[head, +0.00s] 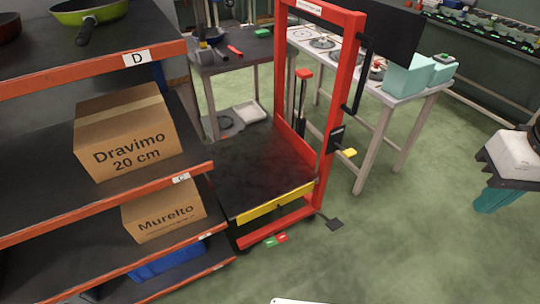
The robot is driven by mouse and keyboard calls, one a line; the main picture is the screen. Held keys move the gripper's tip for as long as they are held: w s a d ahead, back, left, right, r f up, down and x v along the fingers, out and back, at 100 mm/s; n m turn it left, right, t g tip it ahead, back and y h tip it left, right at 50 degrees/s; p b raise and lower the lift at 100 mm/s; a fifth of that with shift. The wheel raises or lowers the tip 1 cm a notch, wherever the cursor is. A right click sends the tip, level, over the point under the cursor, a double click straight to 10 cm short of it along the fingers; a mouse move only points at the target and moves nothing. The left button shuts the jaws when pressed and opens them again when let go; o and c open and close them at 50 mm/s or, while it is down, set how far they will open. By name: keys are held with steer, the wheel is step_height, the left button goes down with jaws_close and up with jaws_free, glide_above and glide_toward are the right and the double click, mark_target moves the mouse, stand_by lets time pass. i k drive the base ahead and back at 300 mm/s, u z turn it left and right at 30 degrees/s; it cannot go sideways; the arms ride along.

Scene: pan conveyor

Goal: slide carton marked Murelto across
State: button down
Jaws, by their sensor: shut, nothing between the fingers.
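The carton marked Murelto (165,212) is a brown cardboard box on the rack's shelf (105,267) below the one labelled C. Its printed front shows; its top is partly hidden by the shelf above. A red-framed lift (328,130) with a dark platform (255,165) and yellow front edge stands just right of the rack. From this angle I cannot tell whether platform and shelf are level or touching.
A larger carton marked Dravimo 20 cm (128,135) sits on the shelf above. A blue bin (168,262) is below Murelto. A green pan (90,12) is on the top shelf. Benches stand behind the lift. Floor in front is clear.

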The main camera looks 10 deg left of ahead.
mark_target(157, 214)
steer(key=u, duration=0.25)
steer(key=i, duration=1.25)
steer(key=u, duration=1.3)
